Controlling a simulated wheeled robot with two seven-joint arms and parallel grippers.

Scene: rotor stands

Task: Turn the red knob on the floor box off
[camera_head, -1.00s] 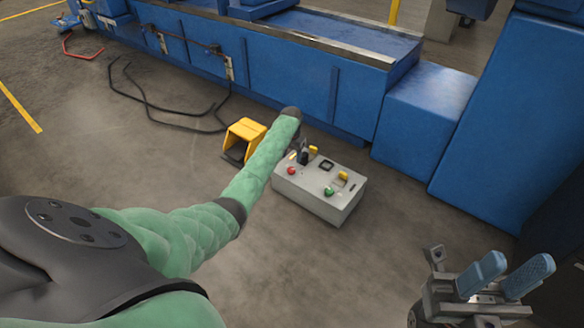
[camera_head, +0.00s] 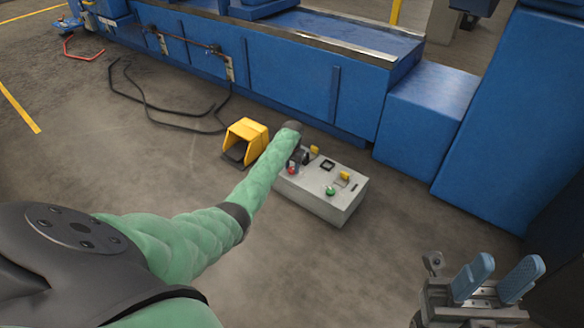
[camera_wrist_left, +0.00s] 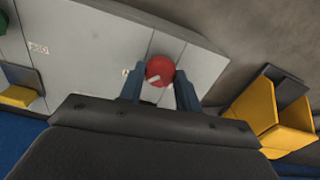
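The floor box (camera_head: 318,196) is a grey box on the floor at mid-view, with knobs and buttons on top. The red knob (camera_head: 291,170) is at its left end. In the left wrist view the red knob (camera_wrist_left: 160,71) is round with a white mark pointing to the lower left. My left gripper (camera_wrist_left: 159,92) is open, with one blue finger on each side of the knob's near part; I cannot tell whether they touch it. In the head view the left arm hides most of this gripper. My right gripper (camera_head: 497,280) is open and empty at the lower right, away from the box.
A green button (camera_head: 330,190) and yellow parts (camera_head: 343,176) are also on the box top. A yellow pedal housing (camera_head: 246,140) stands just left of the box. A blue machine (camera_head: 290,70) runs behind. The floor in front is clear.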

